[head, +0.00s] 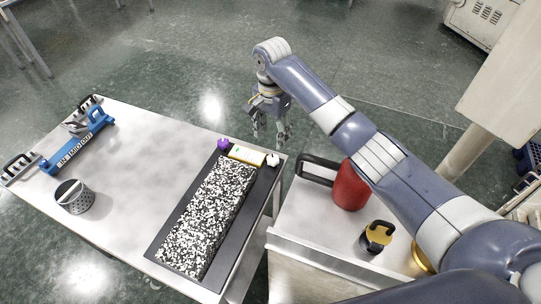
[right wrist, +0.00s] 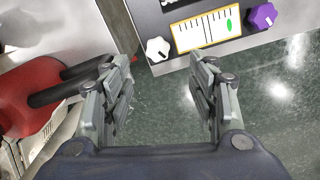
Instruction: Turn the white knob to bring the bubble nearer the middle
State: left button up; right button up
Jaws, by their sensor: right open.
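The white knob (head: 273,159) sits at the far right corner of a dark plate (head: 236,228) on the table. In the right wrist view the white knob (right wrist: 158,49) lies ahead of the fingers, with a dark mark on it. Beside it is the level vial (right wrist: 206,28) with a scale. Its green bubble (right wrist: 229,24) sits off the middle, toward the purple knob (right wrist: 263,17) and away from the white knob. My right gripper (head: 270,138) is open and empty, apart from the white knob and beyond the table's far edge. My left gripper is out of view.
A black-and-white speckled block (head: 208,216) lies on the plate. A blue tool (head: 77,143) and a perforated metal cup (head: 74,196) stand at the left of the table. A red container (head: 350,186) with a black handle stands on the right-hand cabinet. Open floor lies beyond the table.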

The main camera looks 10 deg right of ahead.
aim_at(272, 159)
jog(key=f, duration=0.6)
jog(key=f+p, duration=0.1)
jog(key=f, duration=0.3)
jog(key=shift+s, duration=0.3)
jog(key=c, duration=1.1)
